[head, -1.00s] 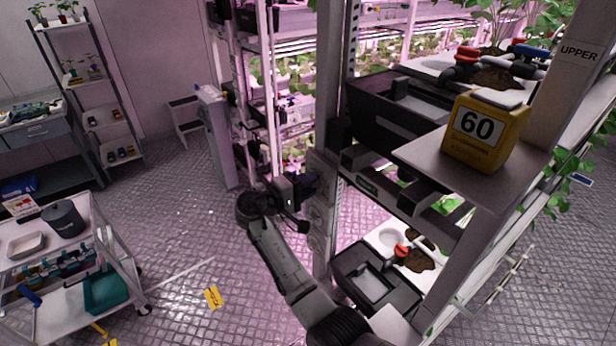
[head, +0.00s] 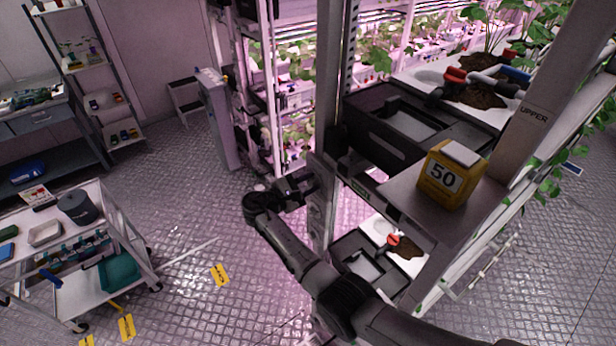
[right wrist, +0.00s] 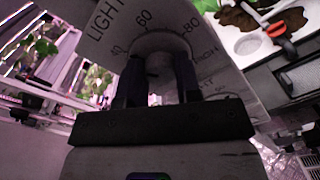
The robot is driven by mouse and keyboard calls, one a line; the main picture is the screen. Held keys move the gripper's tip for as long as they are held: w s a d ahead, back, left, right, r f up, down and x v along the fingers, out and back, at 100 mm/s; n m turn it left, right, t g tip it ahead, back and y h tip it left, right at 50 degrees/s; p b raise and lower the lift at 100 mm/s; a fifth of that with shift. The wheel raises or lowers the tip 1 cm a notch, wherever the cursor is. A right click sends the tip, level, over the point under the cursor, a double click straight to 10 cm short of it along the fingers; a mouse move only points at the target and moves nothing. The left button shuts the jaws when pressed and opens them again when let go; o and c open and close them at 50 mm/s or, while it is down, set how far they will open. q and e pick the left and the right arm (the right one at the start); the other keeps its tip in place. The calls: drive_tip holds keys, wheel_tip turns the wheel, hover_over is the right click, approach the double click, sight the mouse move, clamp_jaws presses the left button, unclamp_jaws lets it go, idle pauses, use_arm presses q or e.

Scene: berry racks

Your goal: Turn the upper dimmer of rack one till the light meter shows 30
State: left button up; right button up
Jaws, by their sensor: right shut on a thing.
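The yellow light meter (head: 452,176) stands on a grey shelf plate by the post marked UPPER and reads 50. My right gripper (head: 308,184) is at the rack's front post in the head view. In the right wrist view, my right gripper (right wrist: 158,84) is shut on the dimmer knob (right wrist: 158,62), one dark finger on each side. The dial plate (right wrist: 108,42) around it shows LIGHT and the marks 40, 60 and 80. The fingers hide part of the knob and its pointer. My left gripper is not in view.
The post (head: 324,210) carries the dimmer panel. A black tray (head: 385,125) sits on the upper shelf and another (head: 350,250) below. A white cart (head: 100,218) stands at the left.

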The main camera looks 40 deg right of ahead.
drive_tip(key=shift+r+n+p, duration=0.1)
drive_tip(key=shift+n+p, duration=0.45)
drive_tip(key=shift+n, duration=0.45)
drive_tip(key=n, duration=0.2)
drive_tip(key=shift+n+p, duration=0.3)
drive_tip(key=shift+p, duration=0.1)
drive_tip(key=n, duration=0.6)
drive_tip(key=shift+f, duration=0.2)
drive_tip(key=shift+n, duration=1.6)
drive_tip(key=o, duration=0.9)
drive_tip(key=shift+w, duration=0.1)
